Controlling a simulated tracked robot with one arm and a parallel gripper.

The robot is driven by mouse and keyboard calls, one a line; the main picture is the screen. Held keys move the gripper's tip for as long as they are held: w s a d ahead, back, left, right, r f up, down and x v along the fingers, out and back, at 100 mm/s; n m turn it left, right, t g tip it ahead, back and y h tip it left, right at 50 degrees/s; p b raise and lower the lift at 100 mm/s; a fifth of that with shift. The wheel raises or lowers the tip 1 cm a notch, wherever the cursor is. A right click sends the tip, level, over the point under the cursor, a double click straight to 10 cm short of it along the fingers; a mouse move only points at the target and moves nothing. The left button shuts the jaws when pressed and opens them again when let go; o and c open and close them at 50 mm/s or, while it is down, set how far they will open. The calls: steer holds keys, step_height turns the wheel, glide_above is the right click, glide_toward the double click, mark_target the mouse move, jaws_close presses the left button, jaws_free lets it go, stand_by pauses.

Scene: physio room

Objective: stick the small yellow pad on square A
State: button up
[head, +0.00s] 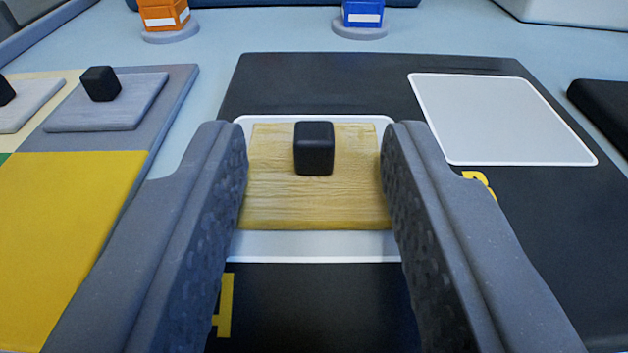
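The small yellow pad (268,190), with a wood-like grain and a black knob (314,148) on top, lies flat on a white square (314,246) of the dark board. White shows in front of the pad and thinly behind it. A yellow letter (225,305) by this square is partly hidden by my left finger; what shows fits an A. My gripper (314,165) is open, its fingers on either side of the pad. The knob stands between them with clear gaps on both sides. Whether the fingers touch the pad's side edges I cannot tell.
An empty white square (505,118) with a partly hidden B is at the right of the dark board (320,80). Grey pads (110,112) with black knobs lie at the left, near a yellow area (60,220). Orange (164,14) and blue (362,12) bins stand behind.

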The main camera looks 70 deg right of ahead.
steer(key=v, duration=1.3)
steer(key=shift+p, duration=0.45)
steer(key=shift+s+a+f, duration=0.1)
steer(key=shift+a, duration=0.05)
